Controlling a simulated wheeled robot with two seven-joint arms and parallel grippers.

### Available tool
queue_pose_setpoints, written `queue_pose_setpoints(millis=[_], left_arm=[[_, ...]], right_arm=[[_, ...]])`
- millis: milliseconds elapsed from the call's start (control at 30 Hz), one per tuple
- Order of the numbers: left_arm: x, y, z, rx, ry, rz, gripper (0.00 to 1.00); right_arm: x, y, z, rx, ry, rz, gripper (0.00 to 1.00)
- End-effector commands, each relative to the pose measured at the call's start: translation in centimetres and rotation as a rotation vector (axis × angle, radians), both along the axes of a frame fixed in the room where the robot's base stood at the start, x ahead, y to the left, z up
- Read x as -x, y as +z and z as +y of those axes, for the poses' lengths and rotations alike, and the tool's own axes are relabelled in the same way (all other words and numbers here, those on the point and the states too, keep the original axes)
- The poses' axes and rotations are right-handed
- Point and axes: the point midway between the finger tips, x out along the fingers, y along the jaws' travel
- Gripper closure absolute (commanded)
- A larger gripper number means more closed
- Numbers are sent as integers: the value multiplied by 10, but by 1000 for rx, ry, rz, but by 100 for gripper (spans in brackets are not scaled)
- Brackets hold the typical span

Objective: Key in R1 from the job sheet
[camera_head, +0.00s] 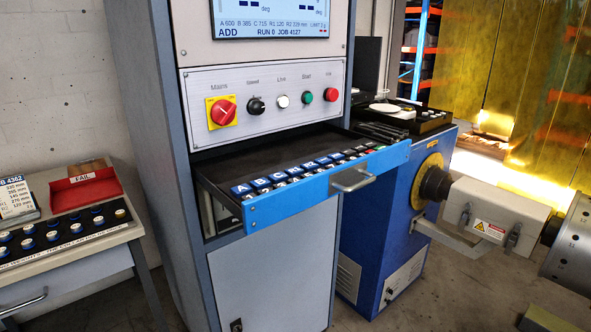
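The job sheet (15,199) stands on the table at the left. It is headed with a partly cut-off number ending in 4362 and has several mm lines; one low line seems to read 270 mm, with its label hard to read. The display (272,17) on the cabinet shows a row with A, B, C, R1 and R2 values; R1 seems to read 120. Its lower line reads ADD, RUN 0, JOB 4127. The blue-fronted drawer (330,190) is open, with a row of blue lettered keys (262,183) starting A, B, C. Neither gripper is in view.
A panel holds a red mains switch (223,112), a black knob (256,106) and several buttons. The table has a red FAIL tray (86,190) and a black rack of weights (70,234). A blue machine with a grey rotor (572,245) stands at the right.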

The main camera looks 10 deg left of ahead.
Motion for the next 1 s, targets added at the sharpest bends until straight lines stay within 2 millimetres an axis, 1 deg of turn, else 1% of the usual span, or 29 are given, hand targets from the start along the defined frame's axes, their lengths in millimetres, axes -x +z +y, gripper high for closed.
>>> queue_pose_setpoints(millis=[133, 167, 300, 333, 1000], left_arm=[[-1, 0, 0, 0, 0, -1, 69], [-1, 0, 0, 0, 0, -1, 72], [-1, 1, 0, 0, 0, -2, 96], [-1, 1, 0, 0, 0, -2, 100], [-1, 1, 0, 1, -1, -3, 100]], right_arm=[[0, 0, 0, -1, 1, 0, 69], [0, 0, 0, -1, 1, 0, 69], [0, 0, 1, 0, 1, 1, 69], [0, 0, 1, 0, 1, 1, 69], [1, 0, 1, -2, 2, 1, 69]])
